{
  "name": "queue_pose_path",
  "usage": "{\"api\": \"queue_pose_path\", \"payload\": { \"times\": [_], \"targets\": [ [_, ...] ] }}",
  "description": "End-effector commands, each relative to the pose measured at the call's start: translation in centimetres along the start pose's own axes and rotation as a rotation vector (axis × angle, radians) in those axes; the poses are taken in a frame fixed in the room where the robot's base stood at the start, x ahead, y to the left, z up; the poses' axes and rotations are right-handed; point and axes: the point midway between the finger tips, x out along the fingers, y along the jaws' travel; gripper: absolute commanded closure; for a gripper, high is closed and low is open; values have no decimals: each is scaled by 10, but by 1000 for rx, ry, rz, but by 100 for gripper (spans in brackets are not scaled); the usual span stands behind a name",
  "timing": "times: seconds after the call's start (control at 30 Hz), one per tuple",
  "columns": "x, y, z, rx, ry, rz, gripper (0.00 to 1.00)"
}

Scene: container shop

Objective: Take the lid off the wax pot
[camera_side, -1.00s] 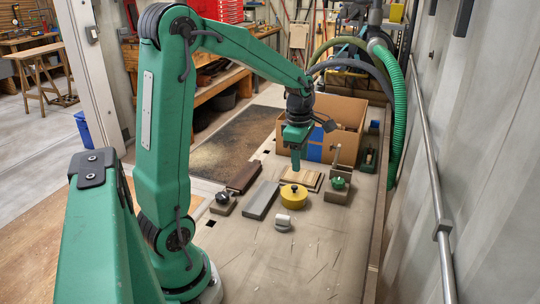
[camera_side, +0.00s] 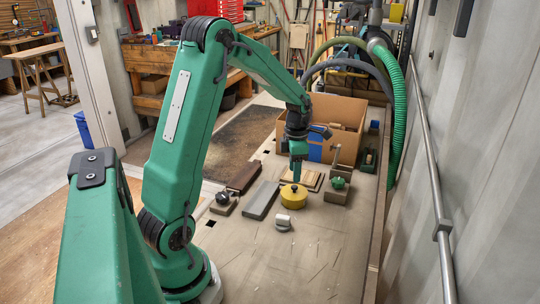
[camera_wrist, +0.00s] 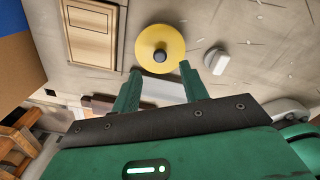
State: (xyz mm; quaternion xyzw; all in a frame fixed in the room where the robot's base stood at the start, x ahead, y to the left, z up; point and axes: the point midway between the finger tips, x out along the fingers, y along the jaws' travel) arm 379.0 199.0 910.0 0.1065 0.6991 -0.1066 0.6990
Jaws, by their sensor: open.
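The wax pot (camera_side: 293,200) is a round yellow pot standing upright on the bench. Its yellow lid (camera_wrist: 149,42) with a dark round knob (camera_wrist: 160,55) sits on it and fills the top centre of the wrist view. My gripper (camera_side: 296,179) is pointing down just above the pot in the side view. In the wrist view its two green fingers (camera_wrist: 160,68) are apart and empty, with the knob roughly between and beyond their tips. I cannot tell the exact height gap to the knob.
A cardboard box (camera_side: 345,112) stands at the back.

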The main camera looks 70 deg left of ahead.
Motion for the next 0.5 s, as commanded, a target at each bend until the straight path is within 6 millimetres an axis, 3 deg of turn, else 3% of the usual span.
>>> {"api": "queue_pose_path", "payload": {
  "times": [0.27, 0.5],
  "targets": [
    [5, 0, 0, 1, 1, -1, 56],
    [26, -1, 1, 1, 2, -2, 56]
  ]
}}
